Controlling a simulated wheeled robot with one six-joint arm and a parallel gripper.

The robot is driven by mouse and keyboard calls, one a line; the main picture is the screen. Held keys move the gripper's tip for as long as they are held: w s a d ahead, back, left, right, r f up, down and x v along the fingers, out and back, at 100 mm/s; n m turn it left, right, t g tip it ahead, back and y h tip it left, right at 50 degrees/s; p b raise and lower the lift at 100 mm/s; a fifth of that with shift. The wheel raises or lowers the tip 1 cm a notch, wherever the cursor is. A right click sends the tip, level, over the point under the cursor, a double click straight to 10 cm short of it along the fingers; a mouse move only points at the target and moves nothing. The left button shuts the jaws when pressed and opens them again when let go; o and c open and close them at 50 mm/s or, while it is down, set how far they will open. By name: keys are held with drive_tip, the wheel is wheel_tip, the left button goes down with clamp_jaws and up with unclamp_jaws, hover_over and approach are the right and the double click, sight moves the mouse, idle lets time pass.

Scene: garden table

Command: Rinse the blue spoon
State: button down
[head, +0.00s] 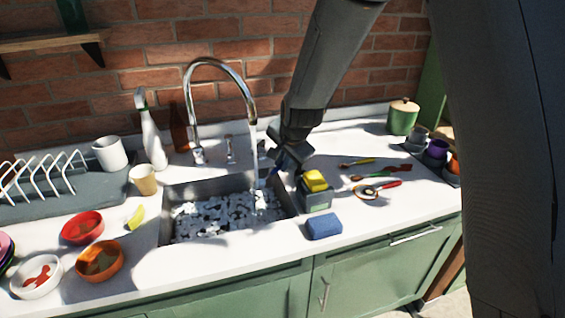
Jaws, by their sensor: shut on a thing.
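My gripper (282,167) is at the right back corner of the sink (165,230), just right of the running water (256,158). It is shut on a thin dark blue thing, which seems to be the handle of the blue spoon (275,171). The spoon's bowl end is not clear; it seems to point left toward the stream. I cannot tell whether the water touches it. The chrome tap (222,65) arches over the sink, and its stream falls into sudsy or rippled water.
Right of the sink stand a grey holder (317,200) with a yellow sponge (315,181), a blue sponge (324,226) and several colourful utensils (368,188). Left are red (82,227), orange (100,262) and white (36,277) bowls, cups, a white bottle (150,135) and a dish rack (45,178).

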drive_tip(key=shift+d, duration=0.15)
drive_tip(key=d+b, duration=0.1)
drive_tip(key=b, duration=0.2)
drive_tip(key=shift+d+r, duration=0.3)
drive_tip(key=shift+d, duration=0.1)
drive_tip(key=d+r+b, duration=0.3)
drive_tip(key=d, duration=0.3)
drive_tip(key=shift+s+r, duration=0.2)
drive_tip(key=shift+s, duration=0.2)
drive_tip(key=shift+r, duration=0.1)
